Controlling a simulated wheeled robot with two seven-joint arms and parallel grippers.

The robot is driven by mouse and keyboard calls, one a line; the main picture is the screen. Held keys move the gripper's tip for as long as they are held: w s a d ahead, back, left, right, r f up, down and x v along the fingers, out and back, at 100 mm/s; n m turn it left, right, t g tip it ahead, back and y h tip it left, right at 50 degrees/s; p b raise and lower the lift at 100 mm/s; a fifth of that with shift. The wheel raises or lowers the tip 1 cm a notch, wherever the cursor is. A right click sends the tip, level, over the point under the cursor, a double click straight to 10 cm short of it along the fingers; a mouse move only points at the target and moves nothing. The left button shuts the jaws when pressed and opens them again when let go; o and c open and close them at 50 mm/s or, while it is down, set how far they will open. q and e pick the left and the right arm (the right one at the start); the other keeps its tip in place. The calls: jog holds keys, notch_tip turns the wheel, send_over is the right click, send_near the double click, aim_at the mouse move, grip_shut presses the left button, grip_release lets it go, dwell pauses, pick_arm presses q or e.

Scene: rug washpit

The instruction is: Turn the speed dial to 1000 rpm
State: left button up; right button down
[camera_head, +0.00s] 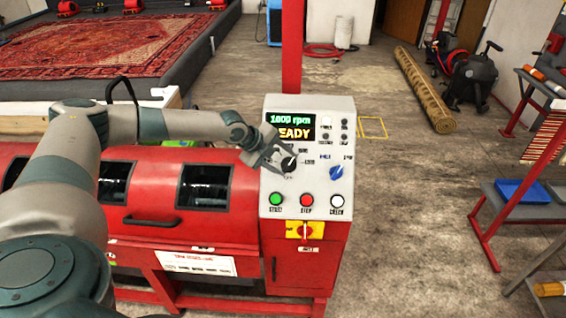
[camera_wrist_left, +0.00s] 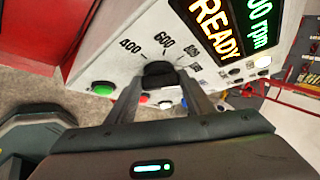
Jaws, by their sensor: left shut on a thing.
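The black speed dial (camera_head: 289,163) sits on the grey control panel (camera_head: 340,108) of the red machine. My left gripper (camera_head: 280,160) reaches it from the left and is shut on it. In the left wrist view the dial (camera_wrist_left: 159,72) is between the two fingers (camera_wrist_left: 160,95), with scale marks 400 and 600 readable around it and the others too small or partly hidden. The display (camera_head: 289,127) reads 1000 rpm and READY, partly hidden at its lower left. My right gripper is not in view.
Below the dial are a green START button (camera_head: 275,199), a red STOP button (camera_head: 306,200) and a white button (camera_head: 337,201). A blue knob (camera_head: 337,172) is to the right. A red and yellow switch (camera_head: 304,230) is lower down. A red post (camera_head: 292,45) rises behind the panel.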

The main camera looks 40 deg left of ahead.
pick_arm(q)
jog(key=shift+w+d+m+g, duration=0.1)
jog(key=shift+m+g, duration=0.2)
jog(key=shift+m, duration=0.1)
jog(key=o, duration=1)
jog(key=shift+o, duration=0.2)
jog(key=shift+r, duration=0.1)
jog(key=shift+s+a+r+b, duration=0.3)
jog(key=shift+s+r+b, duration=0.1)
jog(key=shift+r+b, duration=0.1)
jog(key=b+v, duration=0.5)
jog(key=v, duration=1.1)
jog(key=shift+d, duration=0.25)
jog(key=shift+w, duration=0.15)
